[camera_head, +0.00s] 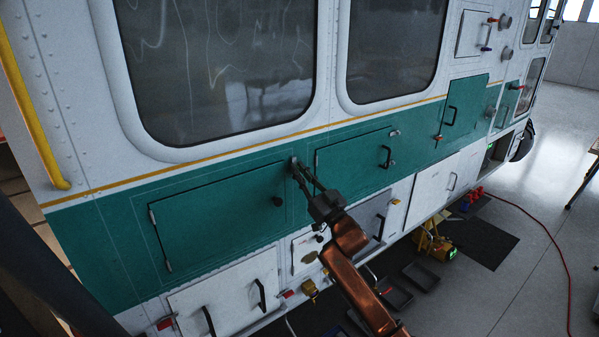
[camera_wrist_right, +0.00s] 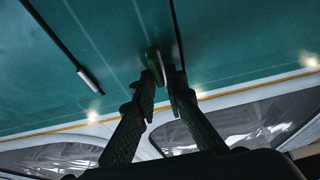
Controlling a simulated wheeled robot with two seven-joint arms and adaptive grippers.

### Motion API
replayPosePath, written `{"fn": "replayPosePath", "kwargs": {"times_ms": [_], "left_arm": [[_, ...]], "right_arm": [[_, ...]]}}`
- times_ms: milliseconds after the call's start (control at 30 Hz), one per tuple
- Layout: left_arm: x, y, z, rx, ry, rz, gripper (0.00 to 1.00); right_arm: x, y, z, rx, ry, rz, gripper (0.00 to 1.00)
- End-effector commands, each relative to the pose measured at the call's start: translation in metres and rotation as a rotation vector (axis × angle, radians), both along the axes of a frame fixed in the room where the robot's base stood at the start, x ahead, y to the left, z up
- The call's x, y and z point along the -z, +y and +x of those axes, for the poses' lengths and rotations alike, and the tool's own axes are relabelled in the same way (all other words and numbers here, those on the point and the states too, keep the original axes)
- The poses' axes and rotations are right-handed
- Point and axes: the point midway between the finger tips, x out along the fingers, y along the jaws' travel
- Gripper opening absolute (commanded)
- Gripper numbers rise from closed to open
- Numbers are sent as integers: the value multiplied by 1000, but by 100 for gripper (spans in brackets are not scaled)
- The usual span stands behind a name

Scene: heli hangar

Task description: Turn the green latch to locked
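The green latch (camera_wrist_right: 155,66) is a small oblong piece with a pale edge on the green side panel of the white and green vehicle. In the wrist view it sits between the fingertips of my right gripper (camera_wrist_right: 163,78), lengthwise along the fingers, and both fingers appear to touch it. In the head view my right gripper (camera_head: 298,168) reaches up to the panel between two green doors, and its tips largely cover the latch. My left gripper is not in view.
A green door (camera_head: 218,220) with a dark knob (camera_head: 277,201) lies left of the gripper. Another door with a black handle (camera_head: 386,156) lies right. Windows are above. Dark trays (camera_head: 421,276), a yellow device (camera_head: 434,243) and a red hose (camera_head: 560,250) lie on the floor.

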Motion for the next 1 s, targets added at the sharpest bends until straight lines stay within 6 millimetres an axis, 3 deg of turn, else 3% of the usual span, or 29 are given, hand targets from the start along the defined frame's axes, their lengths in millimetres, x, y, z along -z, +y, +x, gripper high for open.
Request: {"fn": "replayPosePath", "kwargs": {"times_ms": [100, 567, 1000], "left_arm": [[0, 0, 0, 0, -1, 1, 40], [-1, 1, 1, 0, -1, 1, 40], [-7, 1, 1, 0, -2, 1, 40]], "right_arm": [[0, 0, 0, 0, 0, 0, 0], [0, 0, 0, 1, -17, -26, 0], [-1, 1, -1, 3, -193, -269, 0]]}}
